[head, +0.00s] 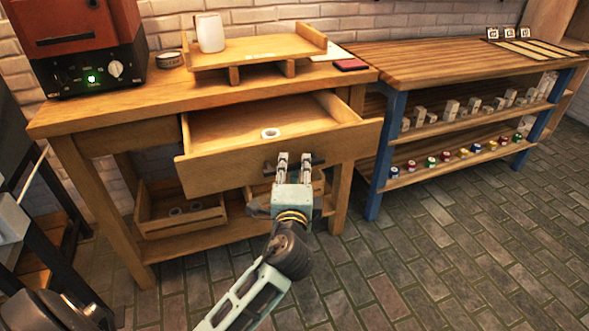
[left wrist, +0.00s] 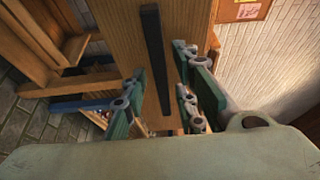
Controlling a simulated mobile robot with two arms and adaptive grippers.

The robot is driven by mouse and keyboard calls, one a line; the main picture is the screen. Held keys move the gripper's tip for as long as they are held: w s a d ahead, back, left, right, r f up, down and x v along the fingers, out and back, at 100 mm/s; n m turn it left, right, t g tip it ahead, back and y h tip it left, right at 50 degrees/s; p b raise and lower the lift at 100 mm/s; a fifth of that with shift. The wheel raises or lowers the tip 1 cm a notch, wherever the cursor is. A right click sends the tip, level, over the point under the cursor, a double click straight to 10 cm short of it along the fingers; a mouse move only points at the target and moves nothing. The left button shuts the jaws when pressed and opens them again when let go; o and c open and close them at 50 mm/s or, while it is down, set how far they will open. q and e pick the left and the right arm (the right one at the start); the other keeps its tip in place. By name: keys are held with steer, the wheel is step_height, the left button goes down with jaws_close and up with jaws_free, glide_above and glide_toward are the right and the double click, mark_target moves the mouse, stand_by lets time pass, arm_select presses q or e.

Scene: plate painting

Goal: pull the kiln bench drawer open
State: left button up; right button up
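The wooden kiln bench (head: 90,118) has its drawer (head: 225,172) standing well open, with its inside showing. A small white ring (head: 270,133) lies in the drawer. A dark bar handle (head: 319,161) is on the drawer front, partly hidden by my left gripper (head: 294,160). My left gripper is at the middle of the drawer front. In the left wrist view its fingers (left wrist: 158,88) are apart, with the dark handle (left wrist: 154,50) showing between them and gaps on both sides. I cannot tell whether a finger touches it. My right gripper is not in view.
A red kiln (head: 75,45) stands on the bench's left, with a white cup (head: 210,32) on a raised wooden board. Wooden bins (head: 180,222) sit on the lower shelf. A blue-legged shelf table (head: 440,62) stands to the right. The brick floor in front is clear.

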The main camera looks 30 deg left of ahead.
arm_select(q)
steer(key=shift+r, duration=0.1)
steer(key=shift+s, duration=0.15)
steer(key=v, duration=1.2)
